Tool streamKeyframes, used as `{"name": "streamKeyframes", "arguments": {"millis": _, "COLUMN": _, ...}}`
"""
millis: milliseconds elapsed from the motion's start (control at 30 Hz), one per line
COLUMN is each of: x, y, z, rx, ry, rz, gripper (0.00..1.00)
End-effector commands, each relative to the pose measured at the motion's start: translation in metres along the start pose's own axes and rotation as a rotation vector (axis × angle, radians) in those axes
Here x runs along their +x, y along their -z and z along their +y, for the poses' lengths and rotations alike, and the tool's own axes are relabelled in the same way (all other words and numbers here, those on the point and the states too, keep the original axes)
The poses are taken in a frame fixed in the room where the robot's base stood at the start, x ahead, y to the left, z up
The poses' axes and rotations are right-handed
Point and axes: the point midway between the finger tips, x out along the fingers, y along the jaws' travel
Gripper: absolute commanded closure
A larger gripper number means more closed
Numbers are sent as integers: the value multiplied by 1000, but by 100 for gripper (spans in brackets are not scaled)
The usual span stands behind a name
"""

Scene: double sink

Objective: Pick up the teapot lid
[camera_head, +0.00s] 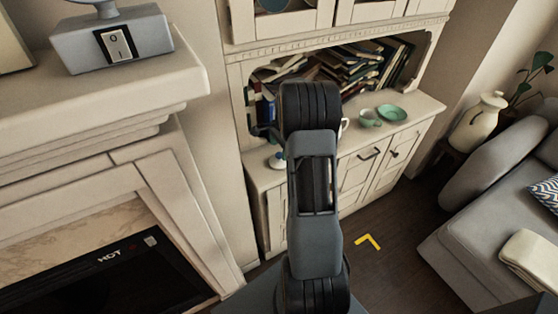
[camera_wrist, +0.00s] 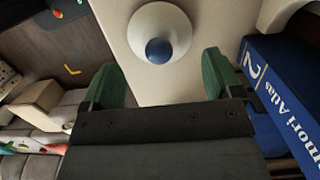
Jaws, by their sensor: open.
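The teapot lid (camera_wrist: 172,22), a white disc with a dark blue round knob, lies on the pale cabinet top (camera_wrist: 125,25) in the wrist view. In the head view the lid (camera_head: 276,163) is small, near the cabinet's left front, just left of my arm. My gripper (camera_wrist: 162,78) is open and empty, with its two green fingertips apart. In the wrist view the lid sits just past the gap between the fingertips, and neither finger visibly touches it. In the head view my arm hides the gripper.
Blue books (camera_wrist: 275,105) stand close by the right fingertip in the wrist view. More books (camera_head: 350,68) fill the alcove. A green cup (camera_head: 369,118) and green plate (camera_head: 391,113) sit right on the cabinet. The fireplace mantel (camera_head: 130,95) is left; a grey sofa (camera_head: 490,215) is right.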

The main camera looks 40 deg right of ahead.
Motion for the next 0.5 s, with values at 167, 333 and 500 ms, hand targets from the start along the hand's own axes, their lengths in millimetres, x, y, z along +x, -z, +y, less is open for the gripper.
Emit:
{"name": "streamKeyframes", "arguments": {"millis": 167, "x": 26, "y": -3, "z": 1, "rx": 0, "ry": -4, "rz": -2, "gripper": 15}}
{"name": "streamKeyframes", "arguments": {"millis": 333, "x": 41, "y": -2, "z": 1, "rx": -1, "ry": -2, "rz": -1, "gripper": 15}}
{"name": "streamKeyframes", "arguments": {"millis": 500, "x": 43, "y": -2, "z": 1, "rx": -1, "ry": -1, "rz": 0, "gripper": 15}}
